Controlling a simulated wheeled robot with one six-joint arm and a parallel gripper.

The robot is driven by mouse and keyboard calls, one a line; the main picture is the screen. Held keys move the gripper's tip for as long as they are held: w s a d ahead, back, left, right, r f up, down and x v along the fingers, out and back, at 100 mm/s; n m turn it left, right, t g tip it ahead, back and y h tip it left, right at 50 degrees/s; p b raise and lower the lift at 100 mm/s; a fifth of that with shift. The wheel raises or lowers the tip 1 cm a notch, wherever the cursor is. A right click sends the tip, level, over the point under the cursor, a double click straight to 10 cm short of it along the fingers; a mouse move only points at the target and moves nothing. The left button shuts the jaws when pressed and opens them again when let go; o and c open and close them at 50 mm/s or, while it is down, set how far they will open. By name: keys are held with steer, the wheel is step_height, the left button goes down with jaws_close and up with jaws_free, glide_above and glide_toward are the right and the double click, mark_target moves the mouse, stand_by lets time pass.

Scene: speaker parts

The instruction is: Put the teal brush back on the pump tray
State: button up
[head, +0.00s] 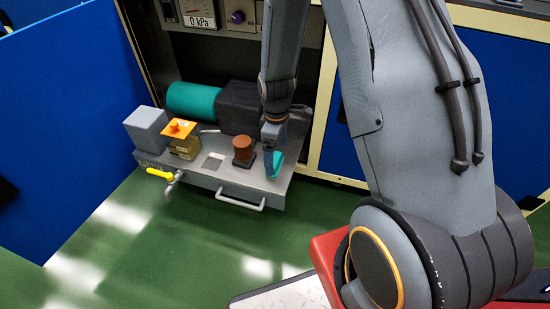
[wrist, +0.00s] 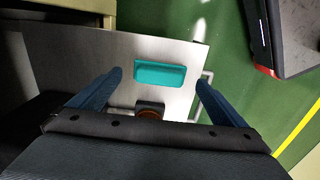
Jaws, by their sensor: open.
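The teal brush (head: 275,166) is at the right end of the grey pump tray (head: 230,181), near its front edge. In the wrist view the brush (wrist: 160,75) shows against the bare metal tray top (wrist: 75,50). My gripper (head: 272,141) is over the brush and partly hides it in the head view. In the wrist view my gripper (wrist: 159,80) is open, with one blue finger to each side of the brush and a gap on both sides. No contact shows between fingers and brush.
A brown round part (head: 243,148) stands on the tray just left of the brush. An orange-topped brass block (head: 182,140), a grey box (head: 147,128) and a teal motor (head: 193,100) stand farther left. A yellow-handled valve (head: 162,174) and a handle (head: 243,202) project from the front.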

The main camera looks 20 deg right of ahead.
mark_target(275, 160)
steer(key=s+a+r+p, duration=0.1)
steer(key=s+a+r, duration=0.15)
steer(key=r, duration=0.45)
steer(key=s+a+r+p, duration=0.1)
steer(key=a+r, duration=0.3)
steer(key=r, duration=0.3)
steer(key=s+a+r+m, duration=0.2)
steer(key=s+a+r, duration=0.3)
steer(key=s, duration=0.5)
steer(key=s+a+r+m, duration=0.3)
steer(key=s+a+r, duration=0.3)
steer(key=s, duration=0.5)
step_height(275, 160, up, 2)
steer(key=shift+a+y, duration=0.15)
steer(key=shift+y, duration=0.15)
steer(key=d+r+m+p, duration=0.6)
steer(key=d+r+p, duration=1.1)
steer(key=r+p, duration=0.4)
steer(key=p, duration=0.4)
steer(key=shift+s+r, duration=0.4)
